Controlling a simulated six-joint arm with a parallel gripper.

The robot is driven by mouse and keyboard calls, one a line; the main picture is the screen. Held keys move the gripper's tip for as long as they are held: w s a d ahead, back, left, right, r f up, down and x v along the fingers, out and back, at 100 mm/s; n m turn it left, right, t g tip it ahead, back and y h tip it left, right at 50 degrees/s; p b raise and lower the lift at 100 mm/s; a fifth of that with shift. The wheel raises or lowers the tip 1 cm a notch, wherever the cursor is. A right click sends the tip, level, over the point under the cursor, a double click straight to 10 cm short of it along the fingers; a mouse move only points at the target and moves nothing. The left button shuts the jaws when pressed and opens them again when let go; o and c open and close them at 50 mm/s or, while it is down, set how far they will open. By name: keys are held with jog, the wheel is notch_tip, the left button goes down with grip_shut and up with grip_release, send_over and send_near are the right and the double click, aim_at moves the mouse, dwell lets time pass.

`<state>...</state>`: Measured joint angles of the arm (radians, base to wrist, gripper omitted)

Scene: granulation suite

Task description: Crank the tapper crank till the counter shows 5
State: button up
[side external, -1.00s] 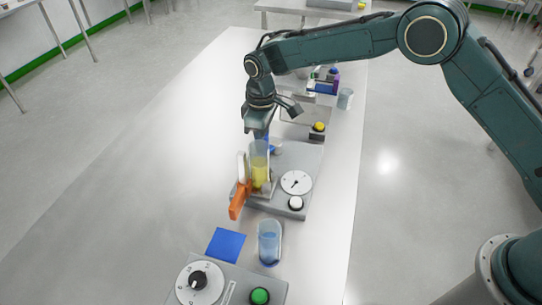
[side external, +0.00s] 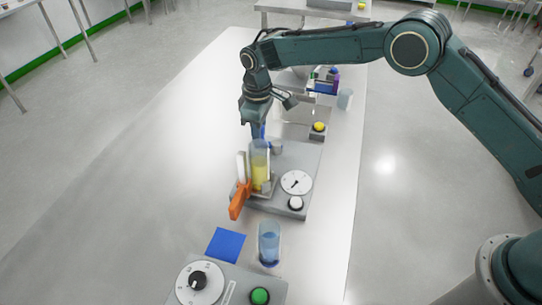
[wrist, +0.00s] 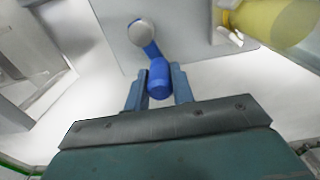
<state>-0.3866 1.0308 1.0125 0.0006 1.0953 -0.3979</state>
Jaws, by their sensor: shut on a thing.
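The tapper crank has a blue arm and knob (wrist: 158,76) and a round grey hub (wrist: 140,32) in the wrist view. My gripper (wrist: 157,88) is shut on the blue knob, one finger on each side of it. In the side external view my gripper (side external: 258,131) is at the far left of the hub (side external: 277,147), and the knob is mostly hidden. A white round dial with a dark pointer (side external: 296,182) is on the same grey unit (side external: 299,158). A clear cylinder with yellow contents (side external: 260,172) stands on the unit. No counter digits are legible.
An orange lever (side external: 239,201) and a white upright piece stand beside the cylinder. A white button (side external: 296,203) is nearby. A blue-filled beaker (side external: 269,243), blue mat (side external: 226,245) and dial box with a green button (side external: 260,296) are nearer. The table's left is clear.

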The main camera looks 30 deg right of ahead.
jog(key=shift+w+d, duration=0.25)
jog(key=shift+d, duration=0.05)
jog(key=shift+w+d, duration=0.5)
jog(key=shift+d, duration=0.05)
jog(key=o, duration=0.8)
jog(key=shift+a+r, duration=0.1)
notch_tip(320, 180, up, 7)
jog(key=shift+f, duration=0.1)
dwell(0.5)
